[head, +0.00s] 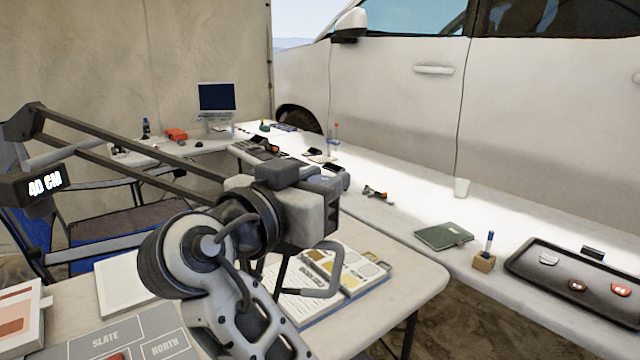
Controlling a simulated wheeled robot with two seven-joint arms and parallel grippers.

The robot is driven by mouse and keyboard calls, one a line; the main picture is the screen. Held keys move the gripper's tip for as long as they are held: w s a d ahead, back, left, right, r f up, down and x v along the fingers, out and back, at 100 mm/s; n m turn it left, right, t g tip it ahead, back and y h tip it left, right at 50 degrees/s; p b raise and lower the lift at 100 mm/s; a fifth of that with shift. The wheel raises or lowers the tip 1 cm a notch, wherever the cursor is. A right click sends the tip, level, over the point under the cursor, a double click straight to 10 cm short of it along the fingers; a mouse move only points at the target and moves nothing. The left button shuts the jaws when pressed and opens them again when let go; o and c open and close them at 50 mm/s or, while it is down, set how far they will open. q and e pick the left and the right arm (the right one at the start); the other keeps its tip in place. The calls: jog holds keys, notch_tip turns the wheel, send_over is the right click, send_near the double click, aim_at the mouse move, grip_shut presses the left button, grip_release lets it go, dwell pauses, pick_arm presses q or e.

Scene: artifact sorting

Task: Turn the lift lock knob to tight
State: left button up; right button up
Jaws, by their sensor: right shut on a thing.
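My right gripper (312,215) is in the middle of the view, above the near table, with its arm rising from the bottom. It is shut; its wrist and body cover its fingertips and what they hold. A dark lift frame (120,160) with long parallel bars runs from the upper left down to behind my right wrist. A label on the frame reads "40 CM" (45,184). The lift lock knob does not show clearly; it appears hidden at my gripper, so its setting cannot be read. My left gripper is not in view.
The near table (415,280) holds an open chart book (345,282) and a sorting board (120,335) marked SLATE and NORTH. A laptop (217,98) stands far back.

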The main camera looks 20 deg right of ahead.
jog(key=shift+r, duration=0.1)
jog(key=o, duration=1)
jog(key=shift+c, duration=0.2)
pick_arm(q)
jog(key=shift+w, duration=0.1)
